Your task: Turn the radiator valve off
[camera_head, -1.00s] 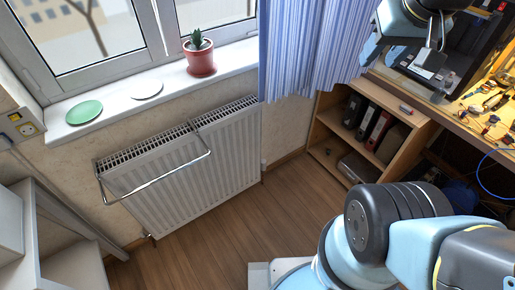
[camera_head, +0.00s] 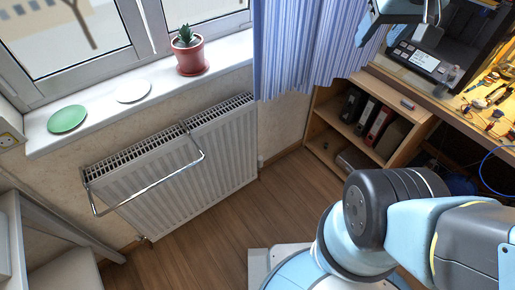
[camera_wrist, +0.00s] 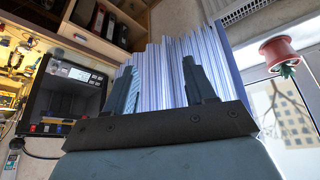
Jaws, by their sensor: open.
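The white radiator (camera_head: 185,165) hangs on the wall under the window. A small metal valve fitting (camera_head: 144,239) shows at its lower left corner, close to the floor. A small white part (camera_head: 261,161) sits by its right end; I cannot tell whether it is a valve knob. My gripper (camera_wrist: 158,72) is open and empty in the wrist view, its two dark fingers apart before the blue curtain. The wrist view is upside down and shows only the radiator's edge (camera_wrist: 243,10).
A silver towel rail (camera_head: 150,187) juts out from the radiator. The sill holds a potted plant (camera_head: 190,52), a white plate (camera_head: 133,91) and a green plate (camera_head: 67,119). A blue curtain (camera_head: 305,45) hangs right. A wooden shelf unit (camera_head: 322,130) stands right; floor before the radiator is clear.

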